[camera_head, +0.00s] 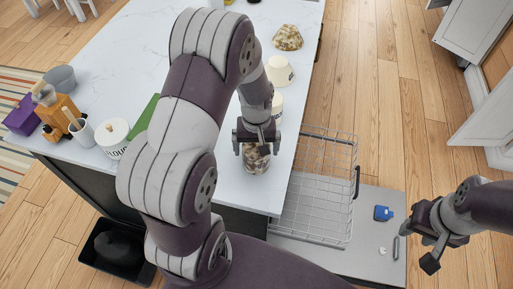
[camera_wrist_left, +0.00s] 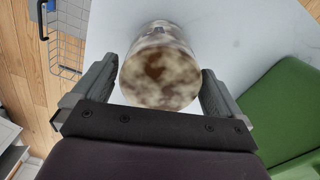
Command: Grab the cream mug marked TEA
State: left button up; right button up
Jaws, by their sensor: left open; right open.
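Two cream vessels stand on the white counter beyond my left gripper: one cream vessel (camera_head: 279,72) in full view with small dark marks, and another cream vessel (camera_head: 278,101) partly hidden by my arm. I cannot read TEA on either. My left gripper (camera_head: 256,146) is open, pointing down, with its fingers on either side of a mottled brown-and-cream vessel (camera_head: 257,162). That vessel fills the space between the fingers in the left wrist view (camera_wrist_left: 160,80); I cannot tell whether they touch it. My right gripper (camera_head: 432,240) is open and empty, at the lower right.
A mottled bowl (camera_head: 288,38) stands farther back on the counter (camera_head: 120,65). A FLOUR canister (camera_head: 113,139), wooden block (camera_head: 60,110) and green item (camera_head: 146,117) are left of my arm. A wire rack (camera_head: 315,190) with a blue item (camera_head: 383,213) nearby lies right of the counter.

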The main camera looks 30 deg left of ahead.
pick_arm(q)
jog(key=shift+a+f, duration=0.2)
jog(key=shift+f, duration=0.45)
jog(key=shift+w+a+f, duration=0.1)
jog(key=shift+f, duration=0.2)
jog(key=shift+w, duration=0.15)
jog(key=shift+d, duration=0.2)
jog(key=c, duration=1)
jog(key=shift+c, duration=0.4)
pick_arm(e)
jog(key=shift+w+a+r, duration=0.1)
jog(key=shift+a, duration=0.1)
pick_arm(q)
jog(key=shift+a, duration=0.1)
